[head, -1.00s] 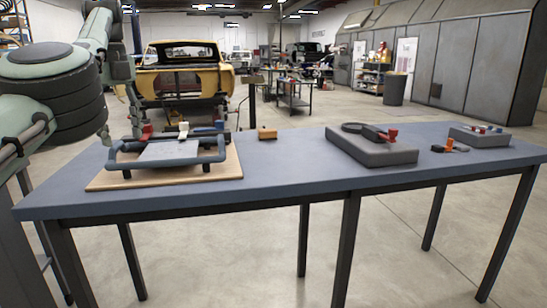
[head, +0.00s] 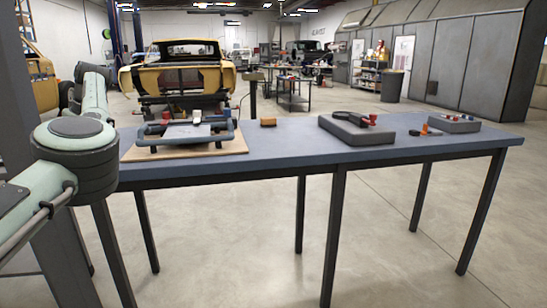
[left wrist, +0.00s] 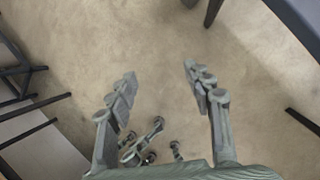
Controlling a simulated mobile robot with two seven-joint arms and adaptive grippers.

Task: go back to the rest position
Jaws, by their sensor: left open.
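My left gripper (left wrist: 158,88) shows in the left wrist view with its two fingers spread wide and nothing between them. It hangs over bare concrete floor, clear of the table. In the head view my left arm stands at the left edge, in front of the table's left end, and its gripper cannot be made out there. My right arm and gripper are in neither view.
A blue-topped table (head: 285,146) on dark legs spans the middle. On it are a wooden board (head: 235,149) with a blue-grey frame (head: 154,142), an orange block (head: 268,122), a grey block (head: 358,133) and a smaller grey block (head: 455,124). Open floor lies in front.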

